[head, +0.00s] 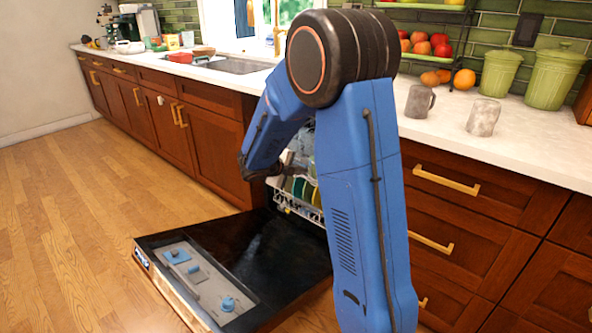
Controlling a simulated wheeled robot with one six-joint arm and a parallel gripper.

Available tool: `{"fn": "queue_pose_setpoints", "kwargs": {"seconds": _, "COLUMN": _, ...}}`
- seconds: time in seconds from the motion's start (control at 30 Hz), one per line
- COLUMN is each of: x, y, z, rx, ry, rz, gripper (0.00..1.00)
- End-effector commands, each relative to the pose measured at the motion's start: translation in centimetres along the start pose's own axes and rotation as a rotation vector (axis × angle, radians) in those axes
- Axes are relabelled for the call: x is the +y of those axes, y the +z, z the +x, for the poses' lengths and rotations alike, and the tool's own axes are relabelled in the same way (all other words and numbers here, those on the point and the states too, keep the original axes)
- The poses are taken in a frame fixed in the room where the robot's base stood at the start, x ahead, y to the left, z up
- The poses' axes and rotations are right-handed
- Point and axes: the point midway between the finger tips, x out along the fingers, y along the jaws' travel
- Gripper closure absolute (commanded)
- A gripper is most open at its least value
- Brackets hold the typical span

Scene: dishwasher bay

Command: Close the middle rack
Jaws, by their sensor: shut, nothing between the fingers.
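The dishwasher door (262,250) is folded down flat, low over the floor. Behind it, a white wire rack (299,206) with several coloured plates shows at the dishwasher opening. A paler part of a rack with glassy items (303,142) shows above it, mostly hidden behind my arm. I cannot tell clearly which of these is the middle rack or how far it is out. My gripper (289,168) is at the rack front, above the plates. Its fingers are small and partly hidden; they look shut and empty. I cannot tell whether they touch the rack.
My blue arm covers much of the dishwasher opening. Wooden cabinets (150,115) run to the left and drawers (465,215) stand to the right. The wooden floor (70,220) at left is clear.

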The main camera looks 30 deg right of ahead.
Motion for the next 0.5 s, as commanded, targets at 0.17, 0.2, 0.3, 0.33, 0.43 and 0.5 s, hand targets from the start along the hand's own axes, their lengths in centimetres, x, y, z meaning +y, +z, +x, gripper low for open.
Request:
{"fn": "queue_pose_setpoints", "kwargs": {"seconds": 0.17, "x": 0.0, "y": 0.0, "z": 3.4, "rx": 0.003, "ry": 0.001, "rz": 0.000, "gripper": 1.00}}
{"fn": "queue_pose_setpoints", "kwargs": {"seconds": 0.2, "x": 0.0, "y": 0.0, "z": 4.0, "rx": 0.002, "ry": 0.001, "rz": 0.001, "gripper": 1.00}}
{"fn": "queue_pose_setpoints", "kwargs": {"seconds": 0.3, "x": -0.5, "y": 0.0, "z": 5.5, "rx": 0.001, "ry": 0.000, "rz": 0.003, "gripper": 1.00}}
{"fn": "queue_pose_setpoints", "kwargs": {"seconds": 0.33, "x": -0.7, "y": 0.0, "z": 5.8, "rx": 0.002, "ry": 0.001, "rz": 0.003, "gripper": 1.00}}
{"fn": "queue_pose_setpoints", "kwargs": {"seconds": 0.43, "x": -1.2, "y": 0.0, "z": 6.8, "rx": 0.000, "ry": 0.001, "rz": 0.002, "gripper": 1.00}}
{"fn": "queue_pose_setpoints", "kwargs": {"seconds": 0.5, "x": -1.6, "y": 0.0, "z": 7.3, "rx": 0.000, "ry": 0.001, "rz": 0.002, "gripper": 1.00}}
